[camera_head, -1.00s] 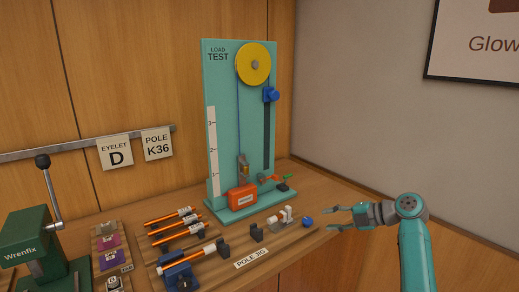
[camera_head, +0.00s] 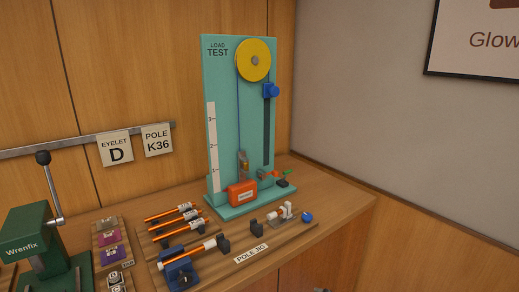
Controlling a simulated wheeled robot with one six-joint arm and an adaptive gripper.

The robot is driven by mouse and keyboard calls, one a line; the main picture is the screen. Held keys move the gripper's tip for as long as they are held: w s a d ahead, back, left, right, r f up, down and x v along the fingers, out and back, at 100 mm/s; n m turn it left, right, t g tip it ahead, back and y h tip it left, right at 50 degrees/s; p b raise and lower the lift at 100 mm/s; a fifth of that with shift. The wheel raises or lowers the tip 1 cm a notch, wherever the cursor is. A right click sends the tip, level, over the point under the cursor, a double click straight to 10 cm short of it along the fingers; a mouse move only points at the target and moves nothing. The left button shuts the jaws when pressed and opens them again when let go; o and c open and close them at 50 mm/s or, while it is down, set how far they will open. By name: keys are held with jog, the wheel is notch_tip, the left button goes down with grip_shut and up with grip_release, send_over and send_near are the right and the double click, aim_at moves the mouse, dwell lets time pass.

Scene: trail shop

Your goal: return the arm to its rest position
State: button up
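My arm and gripper do not show in the head view now. The teal load test stand (camera_head: 225,110) stands upright at the back of the wooden bench (camera_head: 330,205), with a yellow wheel (camera_head: 254,60) at its top and a blue slider (camera_head: 271,90) on its right. An orange block (camera_head: 242,193) sits at the stand's foot. Nothing of mine touches any of these in view.
A green press (camera_head: 30,240) with a lever stands at the left front.

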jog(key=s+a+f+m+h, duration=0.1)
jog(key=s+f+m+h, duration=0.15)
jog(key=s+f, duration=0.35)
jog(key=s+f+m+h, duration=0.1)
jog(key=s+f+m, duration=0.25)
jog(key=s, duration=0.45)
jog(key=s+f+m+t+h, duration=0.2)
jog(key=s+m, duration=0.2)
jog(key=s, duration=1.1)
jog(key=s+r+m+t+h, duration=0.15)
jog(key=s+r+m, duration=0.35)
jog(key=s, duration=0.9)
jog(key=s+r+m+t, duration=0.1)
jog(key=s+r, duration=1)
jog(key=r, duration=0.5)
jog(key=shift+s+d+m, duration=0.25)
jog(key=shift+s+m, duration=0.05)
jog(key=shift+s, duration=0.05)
